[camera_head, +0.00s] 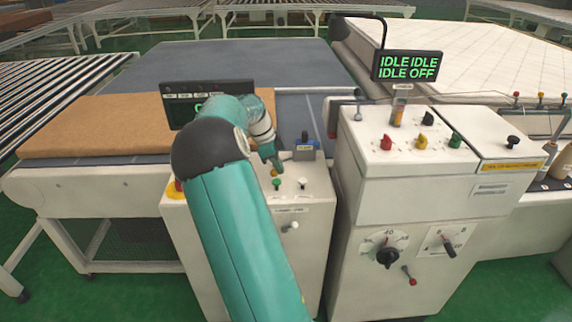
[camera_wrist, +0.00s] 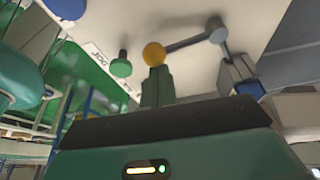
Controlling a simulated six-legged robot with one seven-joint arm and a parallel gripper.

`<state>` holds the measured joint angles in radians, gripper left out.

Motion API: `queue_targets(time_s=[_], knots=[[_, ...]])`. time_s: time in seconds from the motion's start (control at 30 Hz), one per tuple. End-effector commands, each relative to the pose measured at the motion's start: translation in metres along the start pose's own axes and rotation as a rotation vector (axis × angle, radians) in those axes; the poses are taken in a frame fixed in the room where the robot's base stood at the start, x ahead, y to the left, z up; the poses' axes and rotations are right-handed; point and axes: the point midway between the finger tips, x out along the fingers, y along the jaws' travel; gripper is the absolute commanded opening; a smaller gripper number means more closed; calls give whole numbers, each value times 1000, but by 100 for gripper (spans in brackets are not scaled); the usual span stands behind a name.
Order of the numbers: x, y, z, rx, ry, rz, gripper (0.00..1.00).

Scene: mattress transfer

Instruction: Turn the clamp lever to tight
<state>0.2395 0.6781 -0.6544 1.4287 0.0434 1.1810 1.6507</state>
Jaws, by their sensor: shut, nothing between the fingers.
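A lever with a yellow ball knob (camera_wrist: 154,54) shows in the wrist view, and I take it as the clamp lever. Its grey arm runs right from the ball to a grey cylindrical pivot (camera_wrist: 216,30). My gripper (camera_wrist: 156,78) is shut and empty, its tips right at the ball. I cannot tell if they touch it. In the head view my gripper (camera_head: 278,167) points down at the left cabinet top, and the yellow ball (camera_head: 274,172) shows small beside the tips. The lever's tight mark is not readable.
A green knob (camera_wrist: 121,67) stands close left of the ball. A white knob (camera_head: 301,183) and a small blue-topped device (camera_head: 304,140) share the cabinet top. The right cabinet (camera_head: 400,165) carries several switches; its sign (camera_head: 408,66) reads IDLE and OFF. My arm hides part of the left display (camera_head: 183,108).

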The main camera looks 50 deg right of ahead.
Motion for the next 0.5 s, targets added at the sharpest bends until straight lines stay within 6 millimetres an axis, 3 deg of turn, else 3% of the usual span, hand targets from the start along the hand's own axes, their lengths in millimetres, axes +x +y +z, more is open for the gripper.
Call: queue_targets(time_s=[0.5], knots=[[-10,-3,29,414,1,151,0]])
